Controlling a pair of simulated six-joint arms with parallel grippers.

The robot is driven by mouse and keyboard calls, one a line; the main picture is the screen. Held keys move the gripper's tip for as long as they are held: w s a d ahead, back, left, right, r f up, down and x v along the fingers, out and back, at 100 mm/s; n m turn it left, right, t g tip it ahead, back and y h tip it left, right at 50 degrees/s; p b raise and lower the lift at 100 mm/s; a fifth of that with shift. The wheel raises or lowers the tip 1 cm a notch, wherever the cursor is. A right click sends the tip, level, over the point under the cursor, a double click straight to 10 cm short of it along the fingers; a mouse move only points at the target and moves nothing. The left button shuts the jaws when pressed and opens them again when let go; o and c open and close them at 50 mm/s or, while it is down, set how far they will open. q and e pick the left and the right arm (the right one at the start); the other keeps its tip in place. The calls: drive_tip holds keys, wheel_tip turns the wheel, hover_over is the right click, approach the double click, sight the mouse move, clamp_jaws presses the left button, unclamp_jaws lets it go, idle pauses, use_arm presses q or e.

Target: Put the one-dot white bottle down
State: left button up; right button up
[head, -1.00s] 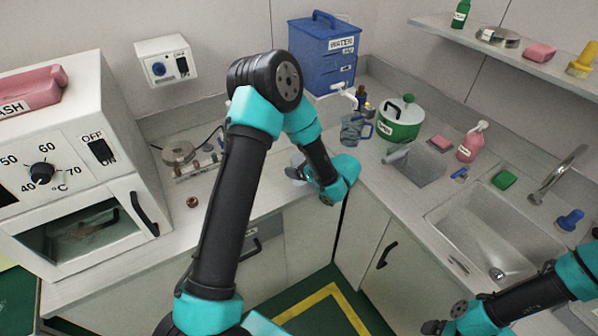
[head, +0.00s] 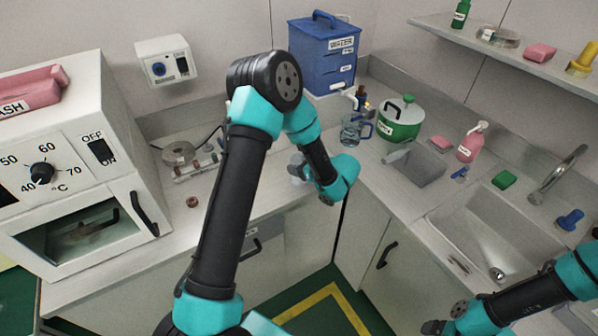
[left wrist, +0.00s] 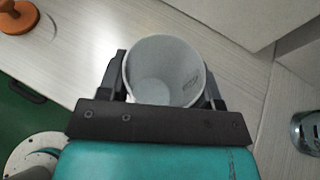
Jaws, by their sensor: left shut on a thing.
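The white bottle (left wrist: 165,70) is held in my left gripper (left wrist: 163,88), seen from above in the left wrist view with its round open mouth toward the camera. A finger stands on each side of it. Small dark marks show on its wall, too small to read as dots. In the head view my left gripper (head: 303,172) is over the counter's front part, left of the clear jug, and mostly hides the bottle. Whether its base touches the counter is hidden. My right gripper (head: 434,327) is at the bottom edge, its jaws unclear.
The clear jug (head: 354,131) stands under the blue water tank (head: 322,55). A green-and-white pot (head: 400,124) is to its right. The counter's front edge is close to my left gripper.

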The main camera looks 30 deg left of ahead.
sight(293, 156)
use_arm(q)
drive_tip(key=shift+c, duration=0.8)
drive_tip(key=shift+r, duration=0.1)
drive_tip(key=shift+r, duration=0.55)
wheel_tip(293, 156, up, 2)
drive_tip(key=shift+r, duration=0.15)
drive_tip(key=s+d+r, duration=0.1)
drive_tip(key=s+d, duration=0.7)
drive_tip(key=s, duration=0.5)
drive_tip(key=shift+s+d+r, duration=0.2)
drive_tip(key=shift+s, duration=0.15)
